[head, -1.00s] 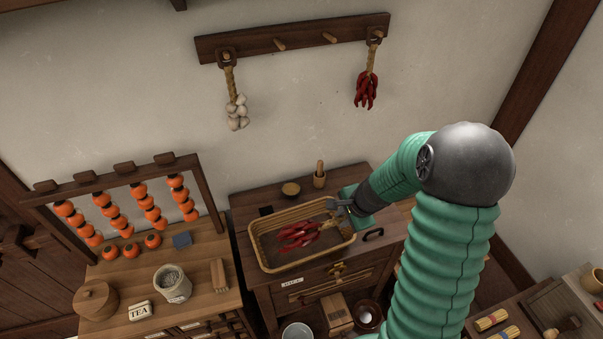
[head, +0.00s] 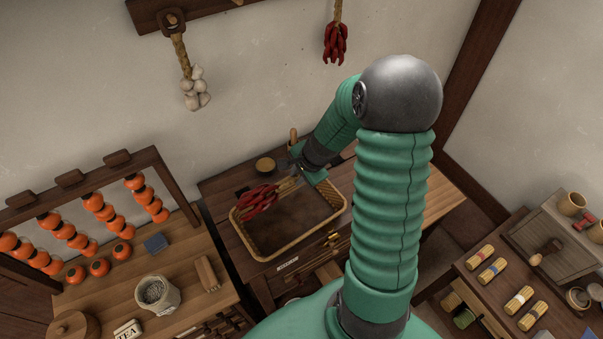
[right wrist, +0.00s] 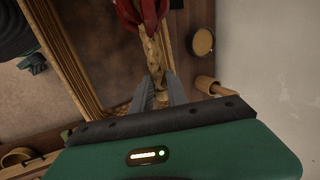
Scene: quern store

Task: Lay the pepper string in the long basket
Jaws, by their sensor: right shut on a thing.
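The held pepper string has red peppers (head: 258,199) and a straw braid (head: 287,186). My right gripper (head: 297,172) is shut on the braid near its end, at the basket's back side. In the right wrist view the fingers (right wrist: 156,92) close on the braid, and red peppers (right wrist: 142,12) show at the top edge. The long wicker basket (head: 295,222) has a bare brown floor. The peppers appear over its back left rim; whether they touch it I cannot tell. My left gripper is out of view.
Another pepper string (head: 335,44) and a garlic string (head: 195,88) hang on the wall. A small round dish (head: 265,165) and a wooden cup with a pestle stand behind the basket. A persimmon rack (head: 100,205) stands left. A shelf with bundles (head: 492,270) is at right.

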